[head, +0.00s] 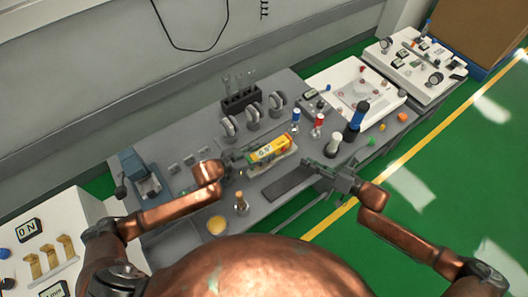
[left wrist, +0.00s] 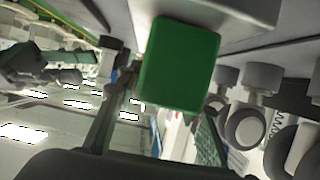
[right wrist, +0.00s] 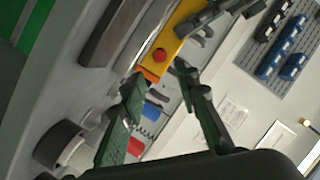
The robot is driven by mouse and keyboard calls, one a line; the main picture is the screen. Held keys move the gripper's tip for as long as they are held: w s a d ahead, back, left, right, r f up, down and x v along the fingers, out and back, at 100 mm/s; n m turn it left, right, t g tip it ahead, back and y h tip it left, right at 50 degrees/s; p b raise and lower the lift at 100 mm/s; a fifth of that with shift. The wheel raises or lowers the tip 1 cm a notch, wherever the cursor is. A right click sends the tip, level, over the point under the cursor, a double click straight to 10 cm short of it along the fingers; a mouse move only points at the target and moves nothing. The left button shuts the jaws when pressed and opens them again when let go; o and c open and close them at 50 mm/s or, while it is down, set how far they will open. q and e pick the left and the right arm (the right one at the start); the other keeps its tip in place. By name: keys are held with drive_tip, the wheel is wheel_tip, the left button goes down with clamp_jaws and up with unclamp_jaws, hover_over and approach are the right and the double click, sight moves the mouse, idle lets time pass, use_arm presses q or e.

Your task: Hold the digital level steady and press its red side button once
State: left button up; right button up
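The digital level (head: 268,149) is a yellow bar with a small display, on a pale stand on the grey bench in the head view. Its green end (left wrist: 180,65) fills the middle of the left wrist view. Its red side button (right wrist: 160,55) faces my right gripper in the right wrist view. My left gripper (head: 238,156) is at the level's left end, its fingers apart around the green end; I cannot tell whether they touch it. My right gripper (head: 312,168) is open and empty, to the right of the level and apart from it in the head view.
A dark flat bar (head: 288,182) lies in front of the level. A black rack (head: 240,98) and round gauges stand behind it. A yellow knob (head: 217,225) is at the front.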

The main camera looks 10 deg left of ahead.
use_arm(q)
clamp_jaws()
use_arm(e)
clamp_jaws()
idle(1.4)
